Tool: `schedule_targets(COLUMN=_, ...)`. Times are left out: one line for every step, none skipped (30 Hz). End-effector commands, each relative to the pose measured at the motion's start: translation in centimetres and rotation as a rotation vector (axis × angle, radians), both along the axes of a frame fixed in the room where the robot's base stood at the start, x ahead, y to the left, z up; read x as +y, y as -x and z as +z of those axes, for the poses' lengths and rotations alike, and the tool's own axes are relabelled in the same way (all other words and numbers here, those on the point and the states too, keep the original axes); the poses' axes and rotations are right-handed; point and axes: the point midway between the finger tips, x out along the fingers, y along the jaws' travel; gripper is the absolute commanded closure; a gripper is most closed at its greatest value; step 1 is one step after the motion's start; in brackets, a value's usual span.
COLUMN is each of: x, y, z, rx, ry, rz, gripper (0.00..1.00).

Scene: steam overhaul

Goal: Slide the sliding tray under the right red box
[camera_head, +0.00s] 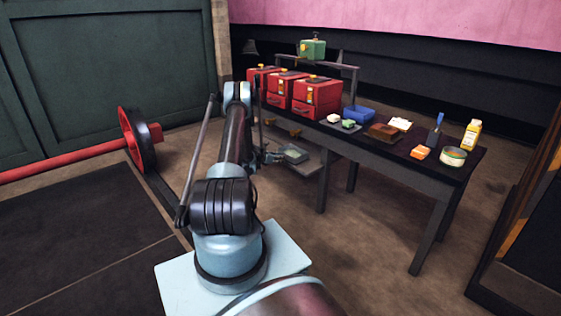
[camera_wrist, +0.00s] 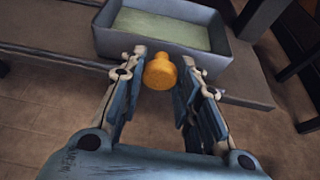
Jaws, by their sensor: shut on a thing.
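The sliding tray (camera_head: 309,166) is a flat dark board that sticks out from under the table on the side of the red boxes. In the wrist view its board (camera_wrist: 50,45) runs across the top and carries a grey bin. The right red box (camera_head: 318,97) stands on the table above it, beside two more red boxes. My gripper (camera_head: 274,157) is low in front of the tray. In the wrist view my gripper (camera_wrist: 165,62) is shut on a round orange knob (camera_wrist: 160,72) at the tray's front edge. How the knob joins the tray is hidden.
The grey bin (camera_wrist: 103,38) has a pale green inside. The dark table (camera_head: 385,165) carries a blue bin (camera_head: 359,114), a yellow bottle (camera_head: 472,134) and several small things. A red bar with a black disc (camera_head: 138,140) stands left of my arm. Floor is clear in front of the table.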

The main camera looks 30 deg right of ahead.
Motion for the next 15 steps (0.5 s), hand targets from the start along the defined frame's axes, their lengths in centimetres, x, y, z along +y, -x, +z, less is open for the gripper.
schedule_targets(x=0.07, y=0.2, z=-0.07, rx=0.001, ry=-0.002, rz=-0.003, gripper=1.0)
schedule_targets(x=0.01, y=0.26, z=-0.08, rx=0.001, ry=-0.002, rz=-0.004, gripper=1.0)
schedule_targets(x=-0.07, y=0.31, z=-0.07, rx=0.001, ry=-0.002, rz=-0.005, gripper=0.61)
schedule_targets(x=-0.13, y=0.34, z=-0.07, rx=0.002, ry=-0.002, rz=-0.006, gripper=0.54)
schedule_targets(x=-0.2, y=0.37, z=-0.08, rx=0.001, ry=-0.002, rz=-0.006, gripper=0.5)
schedule_targets(x=-0.28, y=0.42, z=-0.07, rx=0.001, ry=-0.002, rz=-0.007, gripper=0.5)
schedule_targets(x=-0.35, y=0.45, z=-0.07, rx=0.002, ry=-0.002, rz=-0.008, gripper=0.5)
schedule_targets(x=-0.41, y=0.48, z=-0.07, rx=0.002, ry=-0.002, rz=-0.008, gripper=0.5)
schedule_targets(x=-0.49, y=0.52, z=-0.07, rx=0.001, ry=-0.002, rz=-0.009, gripper=0.5)
schedule_targets(x=-0.54, y=0.54, z=-0.06, rx=0.001, ry=-0.001, rz=-0.009, gripper=0.5)
schedule_targets(x=-0.59, y=0.56, z=-0.07, rx=0.001, ry=-0.001, rz=-0.009, gripper=0.5)
schedule_targets(x=-0.64, y=0.59, z=-0.07, rx=0.001, ry=-0.001, rz=-0.01, gripper=0.5)
schedule_targets(x=-0.68, y=0.6, z=-0.06, rx=0.001, ry=-0.001, rz=-0.01, gripper=0.5)
schedule_targets(x=-0.7, y=0.62, z=-0.06, rx=0.0, ry=-0.001, rz=-0.011, gripper=0.5)
schedule_targets(x=-0.67, y=0.64, z=-0.02, rx=0.0, ry=-0.001, rz=-0.011, gripper=0.5)
